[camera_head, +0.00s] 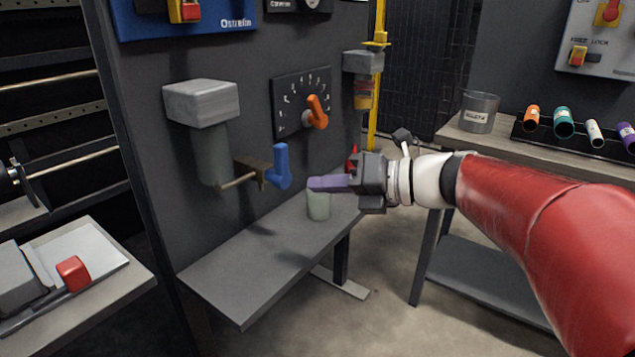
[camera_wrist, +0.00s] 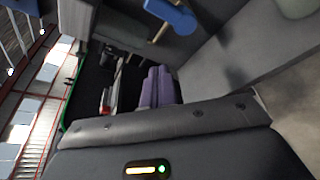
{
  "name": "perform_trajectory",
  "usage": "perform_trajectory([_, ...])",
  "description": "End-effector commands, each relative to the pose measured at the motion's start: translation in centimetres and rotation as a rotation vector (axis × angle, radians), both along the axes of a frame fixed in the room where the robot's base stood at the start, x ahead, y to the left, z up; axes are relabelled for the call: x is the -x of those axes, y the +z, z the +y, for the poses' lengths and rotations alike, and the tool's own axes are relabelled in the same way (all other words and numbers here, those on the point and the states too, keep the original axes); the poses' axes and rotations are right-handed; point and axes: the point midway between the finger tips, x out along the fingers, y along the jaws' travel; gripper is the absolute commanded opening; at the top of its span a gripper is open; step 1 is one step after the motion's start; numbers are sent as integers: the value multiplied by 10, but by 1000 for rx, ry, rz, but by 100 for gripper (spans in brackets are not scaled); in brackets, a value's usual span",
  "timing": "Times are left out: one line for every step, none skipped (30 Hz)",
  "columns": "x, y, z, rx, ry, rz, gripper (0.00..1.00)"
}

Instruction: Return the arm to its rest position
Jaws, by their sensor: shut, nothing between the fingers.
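My gripper (camera_head: 311,184) reaches in from the right on my red-sleeved arm in the head view, pointing left. Its purple fingers are shut together with nothing between them. They appear just above a pale green cup (camera_head: 319,206) on a grey shelf (camera_head: 240,273), and overlap its rim in the picture; I cannot tell the gap. A tap with a blue lever (camera_head: 281,167) is left of the fingertips. In the wrist view the purple fingers (camera_wrist: 158,88) lie side by side, with the blue lever (camera_wrist: 171,15) at the top.
A dark panel carries a grey block-topped cylinder (camera_head: 211,150) and a dial with an orange knob (camera_head: 316,112). A yellow pipe (camera_head: 376,80) stands behind. A left table (camera_head: 118,282) holds a red block (camera_head: 73,273).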

Motion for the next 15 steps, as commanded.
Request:
perform_trajectory([0, 0, 0, 0, 0, 0, 0])
perform_trajectory([0, 0, 0, 0, 0, 0, 0])
perform_trajectory([0, 0, 0, 0, 0, 0, 0])
perform_trajectory([0, 0, 0, 1, 1, -1, 0])
perform_trajectory([1, -1, 0, 6, 3, -6, 0])
perform_trajectory([3, -2, 1, 23, 9, -19, 0])
perform_trajectory([6, -4, 1, 45, 17, -38, 0])
perform_trajectory([10, -7, 2, 75, 29, -64, 0])
perform_trajectory([17, -13, 2, 135, 52, -115, 0])
perform_trajectory([24, -18, 3, 189, 77, -162, 0])
perform_trajectory([33, -25, 3, 254, 108, -218, 0])
perform_trajectory([44, -35, 2, 355, 159, -306, 0])
perform_trajectory([54, -43, 0, 436, 206, -379, 0])
perform_trajectory([64, -52, -2, 521, 258, -454, 0])
perform_trajectory([78, -64, -6, 637, 339, -561, 0])
